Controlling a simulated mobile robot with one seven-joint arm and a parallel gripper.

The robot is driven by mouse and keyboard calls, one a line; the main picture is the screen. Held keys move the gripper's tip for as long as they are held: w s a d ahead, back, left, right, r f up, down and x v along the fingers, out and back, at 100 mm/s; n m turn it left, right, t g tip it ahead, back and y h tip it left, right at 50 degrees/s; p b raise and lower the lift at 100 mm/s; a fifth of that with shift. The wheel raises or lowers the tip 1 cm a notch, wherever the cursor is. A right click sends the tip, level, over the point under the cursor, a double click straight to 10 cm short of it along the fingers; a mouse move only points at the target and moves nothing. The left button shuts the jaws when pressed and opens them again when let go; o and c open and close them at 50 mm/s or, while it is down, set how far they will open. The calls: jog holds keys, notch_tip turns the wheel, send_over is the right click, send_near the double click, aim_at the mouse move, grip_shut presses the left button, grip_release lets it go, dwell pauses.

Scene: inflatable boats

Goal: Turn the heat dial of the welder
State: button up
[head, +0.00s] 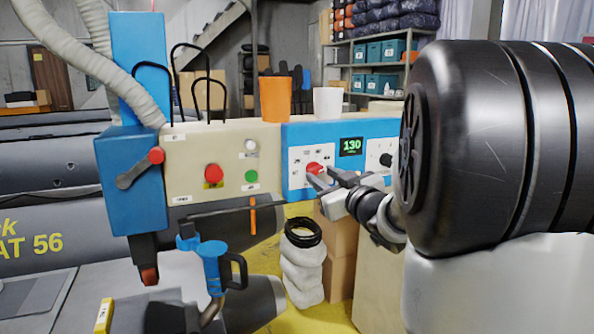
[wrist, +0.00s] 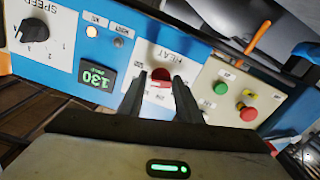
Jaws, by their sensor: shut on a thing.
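The welder has a blue and cream control panel (head: 270,140) across the middle of the head view. Its red heat dial (head: 315,168) sits on a white plate on the blue part, left of a green display (head: 350,146) reading 130. In the wrist view the dial (wrist: 160,76) lies under the word HEAT, and the picture is turned over. My gripper (head: 325,177) reaches the dial from the right in the head view. In the wrist view its two fingers (wrist: 160,92) stand on either side of the dial, shut on it. The dial's pointer mark is not readable.
A black speed dial (head: 386,160) is right of the display. A red button (head: 213,174) and a green button (head: 251,177) are on the cream part. An orange cup (head: 275,99) and a white cup (head: 327,102) stand on top. A blue hand tool (head: 212,265) hangs below.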

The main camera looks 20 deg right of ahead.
jog(key=m+p, duration=0.2)
jog(key=m, duration=0.2)
jog(key=shift+a+r+m, duration=0.1)
jog(key=shift+a+m, duration=0.05)
jog(key=shift+m, duration=0.15)
dwell(0.5)
jog(key=o, duration=1)
jog(key=shift+o, duration=0.2)
jog(key=shift+f, duration=0.2)
